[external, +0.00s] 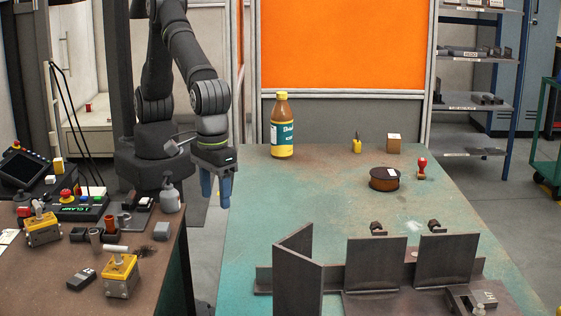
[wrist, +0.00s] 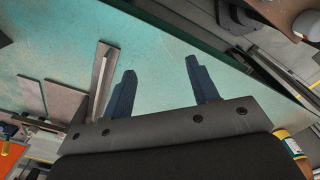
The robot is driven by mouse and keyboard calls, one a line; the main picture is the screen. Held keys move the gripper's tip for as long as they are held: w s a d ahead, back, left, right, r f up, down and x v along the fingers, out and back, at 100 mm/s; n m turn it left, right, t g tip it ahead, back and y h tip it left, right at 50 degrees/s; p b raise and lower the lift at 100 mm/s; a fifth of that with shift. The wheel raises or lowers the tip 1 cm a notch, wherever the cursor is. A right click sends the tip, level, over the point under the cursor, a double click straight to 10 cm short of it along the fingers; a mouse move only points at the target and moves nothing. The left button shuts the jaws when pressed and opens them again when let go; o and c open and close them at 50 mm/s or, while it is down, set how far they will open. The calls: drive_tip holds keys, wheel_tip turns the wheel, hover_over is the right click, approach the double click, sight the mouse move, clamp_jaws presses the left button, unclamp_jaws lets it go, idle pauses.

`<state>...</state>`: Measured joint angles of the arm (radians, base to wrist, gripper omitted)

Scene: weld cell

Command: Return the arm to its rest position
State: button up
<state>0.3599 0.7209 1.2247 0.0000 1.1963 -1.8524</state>
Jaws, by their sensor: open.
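My arm comes down from the upper left in the external view. My gripper (external: 216,190) points downward with blue fingers, over the left edge of the green worktable (external: 300,215). In the wrist view my gripper (wrist: 158,80) shows its two blue fingers wide apart, with nothing between them but the green tabletop below. It touches nothing that I can see.
A bottle (external: 282,127) with a yellow cap stands at the table's back left. A brown spool (external: 384,179) and a red-handled stamp (external: 422,168) sit right of centre. Steel plates (external: 376,262) stand at the front. A brown bench (external: 165,245) with tools is at left.

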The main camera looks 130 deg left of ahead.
drive_tip(key=shift+w+a, duration=0.35)
drive_tip(key=shift+a, duration=0.5)
